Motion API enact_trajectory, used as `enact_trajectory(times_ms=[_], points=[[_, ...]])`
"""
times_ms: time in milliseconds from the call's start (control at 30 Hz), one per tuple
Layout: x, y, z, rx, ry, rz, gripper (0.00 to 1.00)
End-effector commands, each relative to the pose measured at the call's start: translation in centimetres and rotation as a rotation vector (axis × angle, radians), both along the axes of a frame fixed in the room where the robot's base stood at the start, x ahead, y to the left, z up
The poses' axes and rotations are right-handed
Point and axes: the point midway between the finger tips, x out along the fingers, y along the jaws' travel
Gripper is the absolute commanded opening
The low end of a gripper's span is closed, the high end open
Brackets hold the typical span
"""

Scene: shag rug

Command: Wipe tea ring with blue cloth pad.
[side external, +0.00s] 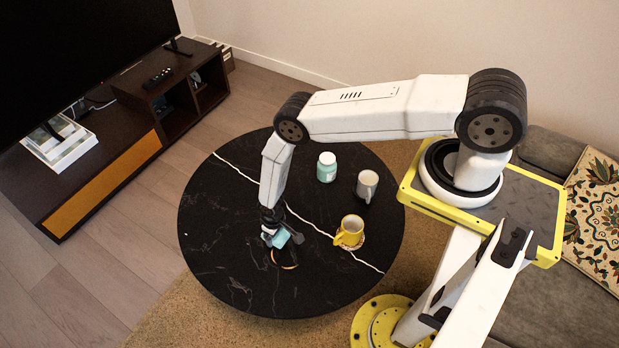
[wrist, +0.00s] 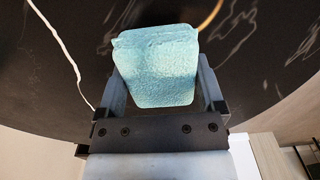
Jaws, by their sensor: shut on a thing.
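My gripper (side external: 272,236) is low over the round black table, shut on the blue cloth pad (side external: 281,238). In the wrist view the pad (wrist: 157,68) sits between both fingers of my gripper (wrist: 160,95). The tea ring (side external: 290,267) is a thin brownish arc on the tabletop just below the pad in the side view, partly hidden there. A short tan piece of the ring (wrist: 212,15) shows past the pad's upper right corner in the wrist view. I cannot tell whether the pad touches the table.
A yellow mug (side external: 349,232) on a coaster stands right of my gripper. A grey mug (side external: 367,185) and a mint jar with a white lid (side external: 327,167) stand farther back. The left side of the black table (side external: 215,230) is clear.

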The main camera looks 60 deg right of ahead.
Motion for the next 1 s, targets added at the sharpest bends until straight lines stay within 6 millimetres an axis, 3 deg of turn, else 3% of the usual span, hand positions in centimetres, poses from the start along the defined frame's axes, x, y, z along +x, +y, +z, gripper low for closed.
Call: enact_trajectory(times_ms=[500,1000], points=[[0.0,0.0,4.5,0.0,-0.001,0.0,0.32],[0.0,0.0,4.8,0.0,0.0,0.0,0.32]])
